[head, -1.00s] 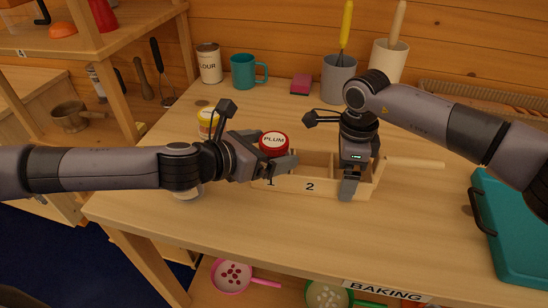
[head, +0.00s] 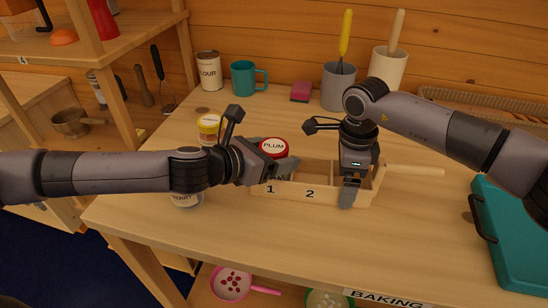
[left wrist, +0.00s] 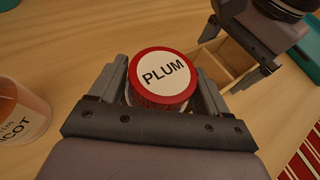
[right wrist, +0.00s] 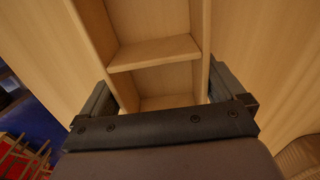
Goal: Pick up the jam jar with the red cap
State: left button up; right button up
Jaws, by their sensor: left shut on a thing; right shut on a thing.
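The jam jar with the red cap (head: 273,147) reads PLUM; its cap fills the middle of the left wrist view (left wrist: 163,74). My left gripper (head: 282,160) is shut around this jar, one finger on each side just below the cap. The jar is upright at the left end of a wooden divided box (head: 335,191), above the number 1. The gripper hides its lower part, so I cannot tell whether it rests in the compartment. My right gripper (head: 356,180) is shut on the box's walls near its right end, also seen in the right wrist view (right wrist: 160,80).
A flour tin (head: 208,70), teal mug (head: 243,77) and utensil pots (head: 338,88) line the back. A teal case (head: 510,235) lies right. The table front is clear.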

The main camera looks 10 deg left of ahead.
pick_arm(q)
notch_tip(320, 180, up, 10)
jog(key=shift+f, duration=0.1)
dwell(0.4)
pick_arm(e)
jog(key=o, duration=0.8)
